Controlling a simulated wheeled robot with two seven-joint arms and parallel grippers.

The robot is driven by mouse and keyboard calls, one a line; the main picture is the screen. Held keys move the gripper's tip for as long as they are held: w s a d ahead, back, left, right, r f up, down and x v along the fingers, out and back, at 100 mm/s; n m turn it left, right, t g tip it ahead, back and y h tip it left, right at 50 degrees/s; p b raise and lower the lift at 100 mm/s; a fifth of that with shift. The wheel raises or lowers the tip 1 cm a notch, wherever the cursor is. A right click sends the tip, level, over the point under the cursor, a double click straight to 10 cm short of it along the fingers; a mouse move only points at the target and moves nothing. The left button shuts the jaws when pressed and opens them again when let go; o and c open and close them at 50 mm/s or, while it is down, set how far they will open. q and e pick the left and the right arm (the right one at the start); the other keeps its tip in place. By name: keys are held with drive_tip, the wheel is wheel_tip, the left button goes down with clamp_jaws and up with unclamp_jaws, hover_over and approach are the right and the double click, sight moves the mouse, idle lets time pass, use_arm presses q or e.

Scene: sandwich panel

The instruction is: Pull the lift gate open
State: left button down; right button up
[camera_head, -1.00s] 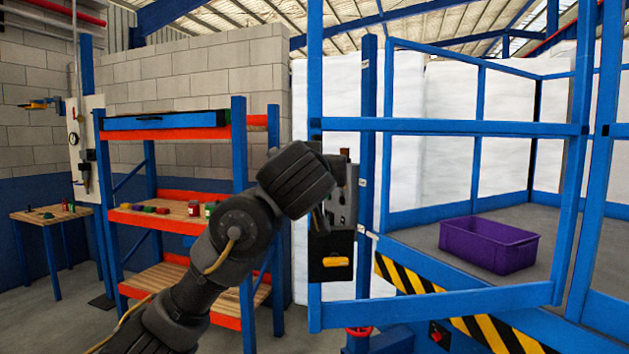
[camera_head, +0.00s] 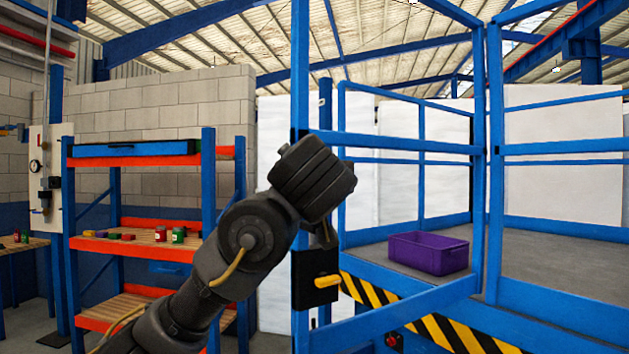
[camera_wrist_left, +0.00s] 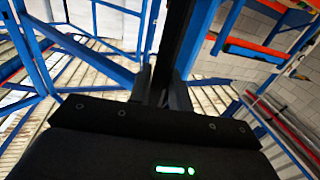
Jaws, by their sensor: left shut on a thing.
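The lift gate (camera_head: 398,144) is a blue tubular frame. It stands swung outward at an angle from the lift platform (camera_head: 560,245), and its free post (camera_head: 300,70) is nearest me. A black latch box (camera_head: 308,278) with a yellow handle (camera_head: 327,281) sits low on that post. My left gripper (camera_wrist_left: 163,92) is shut on a dark upright bar (camera_wrist_left: 183,35) at the gate's free side. In the head view my wrist hides most of the fingers and the grip. My right gripper is not in view.
A purple bin (camera_head: 428,254) stands on the platform behind the gate. Black and yellow stripes (camera_head: 440,330) mark the platform edge, with a red button (camera_head: 393,340) below. A blue and orange shelf rack (camera_head: 208,190) stands to the left, with a block wall behind.

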use_arm(q)
drive_tip(key=c, duration=1.5)
unclamp_jaws()
drive_tip(key=shift+d, duration=0.1)
drive_tip(key=shift+c, duration=0.2)
drive_tip(key=shift+o, duration=0.7)
drive_tip(key=shift+d, duration=0.1)
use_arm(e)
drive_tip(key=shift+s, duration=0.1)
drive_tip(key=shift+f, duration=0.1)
